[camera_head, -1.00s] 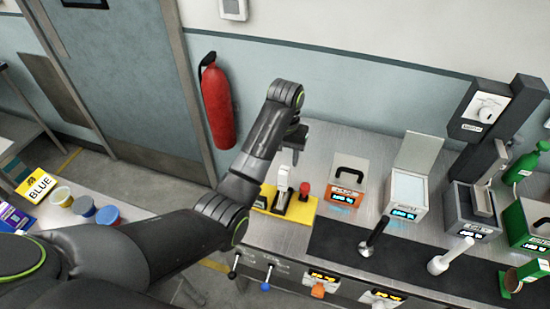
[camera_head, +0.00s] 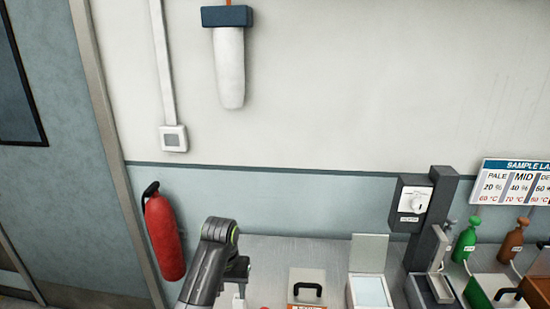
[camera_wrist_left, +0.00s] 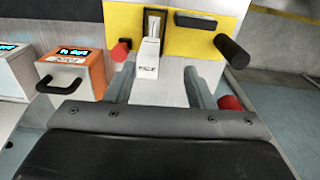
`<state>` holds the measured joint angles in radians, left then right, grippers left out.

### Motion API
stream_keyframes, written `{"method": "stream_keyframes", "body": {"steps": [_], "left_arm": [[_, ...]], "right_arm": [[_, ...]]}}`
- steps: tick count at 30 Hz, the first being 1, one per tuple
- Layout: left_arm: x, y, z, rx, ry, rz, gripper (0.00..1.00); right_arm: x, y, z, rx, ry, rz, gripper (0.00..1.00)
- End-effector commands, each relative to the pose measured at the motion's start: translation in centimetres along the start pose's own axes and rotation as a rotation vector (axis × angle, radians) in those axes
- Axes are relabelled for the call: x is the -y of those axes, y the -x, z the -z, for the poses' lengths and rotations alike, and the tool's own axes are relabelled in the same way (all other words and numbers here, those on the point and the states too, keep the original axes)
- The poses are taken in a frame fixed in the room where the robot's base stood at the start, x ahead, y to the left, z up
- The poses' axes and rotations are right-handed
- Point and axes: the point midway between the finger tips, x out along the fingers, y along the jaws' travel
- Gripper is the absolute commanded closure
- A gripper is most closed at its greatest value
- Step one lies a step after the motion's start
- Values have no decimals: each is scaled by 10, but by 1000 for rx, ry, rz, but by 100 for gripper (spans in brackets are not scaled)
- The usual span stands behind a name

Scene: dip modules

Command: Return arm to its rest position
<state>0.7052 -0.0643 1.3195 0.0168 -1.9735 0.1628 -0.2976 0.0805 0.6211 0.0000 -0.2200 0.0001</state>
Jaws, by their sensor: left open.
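My left arm (camera_head: 212,262) rises from the bottom of the head view, over the near left part of the bench. My left gripper (camera_head: 238,284) hangs at its end, partly cut off by the lower edge. In the left wrist view the left gripper (camera_wrist_left: 160,88) is open, its two grey fingers apart with nothing held between them. Beyond the fingers is a yellow station (camera_wrist_left: 190,38) with a white upright piece (camera_wrist_left: 147,62), a red knob (camera_wrist_left: 120,51) and a black handle (camera_wrist_left: 232,50). I cannot tell how near the fingers are to the white piece. My right gripper is in neither view.
A red fire extinguisher (camera_head: 163,235) hangs on the wall left of my arm. To its right stand an orange-fronted box with a black handle (camera_head: 308,290), a white box with a raised lid (camera_head: 369,253), a dark dispenser (camera_head: 428,225), and green (camera_head: 466,240) and brown (camera_head: 513,245) bottles.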

Motion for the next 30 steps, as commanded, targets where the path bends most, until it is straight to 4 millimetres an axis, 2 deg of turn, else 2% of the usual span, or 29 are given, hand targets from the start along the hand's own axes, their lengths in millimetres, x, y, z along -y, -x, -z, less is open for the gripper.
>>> {"method": "stream_keyframes", "body": {"steps": [1,6,10,15,20,24,30], "left_arm": [[12,-16,-13,-7,15,-3,51],[48,-57,-62,-61,57,-8,51],[74,-79,-105,-101,83,1,51],[104,-96,-168,-153,108,29,51],[127,-97,-230,-200,119,67,51],[141,-88,-278,-236,118,101,51],[151,-71,-322,-268,107,136,51]], "right_arm": [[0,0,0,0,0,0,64],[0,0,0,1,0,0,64],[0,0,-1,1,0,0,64],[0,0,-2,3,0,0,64],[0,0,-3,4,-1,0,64],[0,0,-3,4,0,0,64],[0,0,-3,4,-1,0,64]]}}
